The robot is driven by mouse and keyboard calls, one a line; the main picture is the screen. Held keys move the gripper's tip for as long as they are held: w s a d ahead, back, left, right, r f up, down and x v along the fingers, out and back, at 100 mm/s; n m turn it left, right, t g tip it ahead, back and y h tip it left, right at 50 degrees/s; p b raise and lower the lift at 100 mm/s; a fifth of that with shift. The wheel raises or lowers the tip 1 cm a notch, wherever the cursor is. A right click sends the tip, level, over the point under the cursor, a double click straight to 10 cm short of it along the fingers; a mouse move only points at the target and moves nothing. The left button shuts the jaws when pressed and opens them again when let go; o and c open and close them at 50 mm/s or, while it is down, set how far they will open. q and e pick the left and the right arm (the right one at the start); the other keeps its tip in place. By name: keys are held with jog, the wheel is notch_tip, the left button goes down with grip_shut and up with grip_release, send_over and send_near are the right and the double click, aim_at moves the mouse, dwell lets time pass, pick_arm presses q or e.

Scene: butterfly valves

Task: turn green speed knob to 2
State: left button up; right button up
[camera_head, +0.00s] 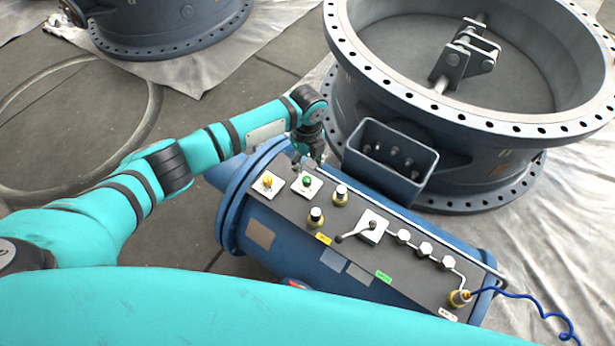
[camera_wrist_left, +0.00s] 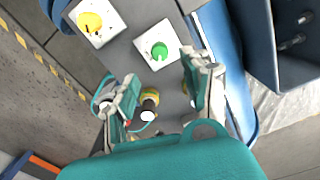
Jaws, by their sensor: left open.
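The green speed knob (camera_head: 307,182) sits on a white square plate on top of the blue control cylinder, near its left end. It also shows in the left wrist view (camera_wrist_left: 159,50). Its number setting is too small to read. My left gripper (camera_head: 308,160) is above and just behind the knob in the head view. In the left wrist view the left gripper (camera_wrist_left: 158,72) has its fingers spread apart, with the knob just beyond the tips and between their lines. Nothing is between the fingers. My right gripper is not in view.
A yellow knob (camera_head: 267,181) sits left of the green one. Black-and-yellow buttons (camera_head: 340,194) and a lever switch (camera_head: 356,231) lie to the right on the panel. An open blue box (camera_head: 390,160) and a large valve ring (camera_head: 450,115) stand close behind.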

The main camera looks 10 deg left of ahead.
aim_at(307, 179)
pick_arm(q)
notch_tip(307, 179, down, 9)
jog(key=shift+r+b, duration=0.1)
jog(key=shift+b, duration=0.25)
grip_shut()
